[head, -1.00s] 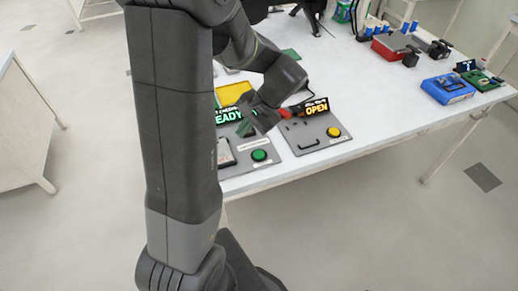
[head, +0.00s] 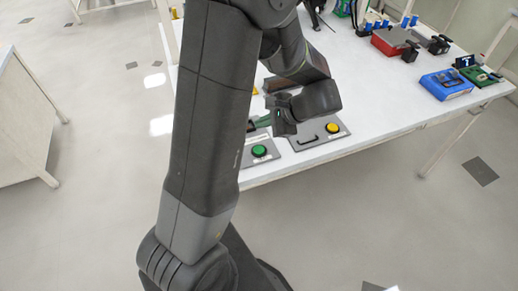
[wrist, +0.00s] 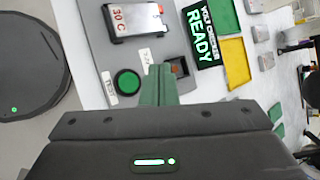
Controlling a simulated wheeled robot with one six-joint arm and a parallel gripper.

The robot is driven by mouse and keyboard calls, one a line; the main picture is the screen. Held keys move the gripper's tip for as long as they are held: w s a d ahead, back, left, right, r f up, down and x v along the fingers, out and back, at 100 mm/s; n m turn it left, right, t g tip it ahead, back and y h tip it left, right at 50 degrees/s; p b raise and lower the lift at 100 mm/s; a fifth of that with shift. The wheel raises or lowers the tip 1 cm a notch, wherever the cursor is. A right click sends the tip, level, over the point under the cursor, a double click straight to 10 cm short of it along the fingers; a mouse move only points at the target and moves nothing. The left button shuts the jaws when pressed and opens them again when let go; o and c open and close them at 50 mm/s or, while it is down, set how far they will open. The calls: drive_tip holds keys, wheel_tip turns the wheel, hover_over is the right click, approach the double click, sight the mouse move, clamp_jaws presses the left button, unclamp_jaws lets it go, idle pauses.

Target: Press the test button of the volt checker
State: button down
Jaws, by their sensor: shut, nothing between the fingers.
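The volt checker is a grey panel (wrist: 96,38) on the table, with a lit sign reading VOLT CHECKER READY (wrist: 206,38) in the wrist view. Its round green test button (wrist: 127,81) stands beside a TEST label (wrist: 109,88); the button also shows in the head view (head: 259,151). A battery pack marked 30 C (wrist: 135,20) lies on the panel.
A second grey panel with a yellow button (head: 332,128) and black handle sits right of the checker. Yellow (wrist: 234,62) and green trays lie beyond the sign. A blue case (head: 446,84) and a red box (head: 392,42) stand farther right. The table between is clear.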

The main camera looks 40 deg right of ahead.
sight(263, 151)
drive_tip(key=shift+f+b, duration=3.1)
drive_tip(key=shift+f, duration=1.25)
drive_tip(key=shift+f+b, duration=0.35)
drive_tip(key=shift+f, duration=0.05)
drive_tip(key=shift+f+b, duration=0.4)
drive_tip(key=shift+f, duration=0.05)
drive_tip(key=shift+r, duration=0.15)
drive_tip(key=shift+r+p, duration=0.65)
drive_tip(key=shift+r, duration=0.1)
drive_tip(key=shift+r+p, duration=1.8)
drive_tip(key=shift+r, duration=0.75)
